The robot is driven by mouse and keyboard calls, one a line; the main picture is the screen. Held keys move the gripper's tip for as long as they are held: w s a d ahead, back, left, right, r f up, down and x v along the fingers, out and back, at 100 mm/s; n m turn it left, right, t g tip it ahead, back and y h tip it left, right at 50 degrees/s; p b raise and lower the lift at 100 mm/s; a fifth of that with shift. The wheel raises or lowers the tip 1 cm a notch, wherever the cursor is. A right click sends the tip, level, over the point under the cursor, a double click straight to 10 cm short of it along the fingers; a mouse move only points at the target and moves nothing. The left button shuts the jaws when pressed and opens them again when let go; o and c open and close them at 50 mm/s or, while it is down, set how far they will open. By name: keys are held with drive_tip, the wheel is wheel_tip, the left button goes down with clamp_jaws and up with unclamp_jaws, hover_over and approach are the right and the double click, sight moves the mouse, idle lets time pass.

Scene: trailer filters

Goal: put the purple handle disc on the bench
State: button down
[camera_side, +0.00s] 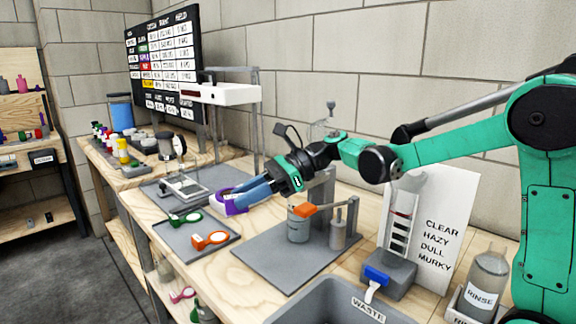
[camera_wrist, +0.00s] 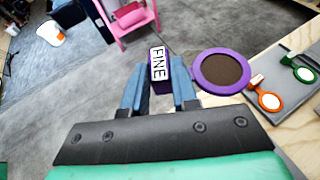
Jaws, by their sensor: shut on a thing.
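My gripper (camera_side: 240,197) has blue fingers and is shut on the purple handle disc (camera_side: 229,207). In the wrist view, my gripper (camera_wrist: 159,88) pinches the handle, which has a white label reading "FINE". The purple ring with its dark brown mesh (camera_wrist: 221,72) sticks out to the right of the fingers. The wooden bench (camera_side: 222,268) lies below; the disc appears held near the grey tray, and its exact height is hard to tell. Part of the handle is hidden by the fingers in the side view.
A grey tray (camera_side: 228,250) holds an orange handle disc (camera_side: 210,240) and a green handle disc (camera_side: 186,219). A beaker (camera_side: 298,226) and an orange-topped stand are right of my gripper. A waste bin (camera_side: 300,300) is in front. Bare wood shows before the tray.

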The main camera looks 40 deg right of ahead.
sight(256, 308)
drive_tip(key=shift+n+g, duration=0.4)
drive_tip(key=shift+g, duration=0.1)
drive_tip(key=f, duration=2)
drive_tip(key=shift+s+a+f, duration=0.25)
drive_tip(key=shift+s+a, duration=0.05)
drive_tip(key=shift+s, duration=0.1)
drive_tip(key=c, duration=0.7)
unclamp_jaws()
drive_tip(key=v, duration=0.7)
drive_tip(key=shift+s+d, duration=0.2)
drive_tip(key=shift+d, duration=0.05)
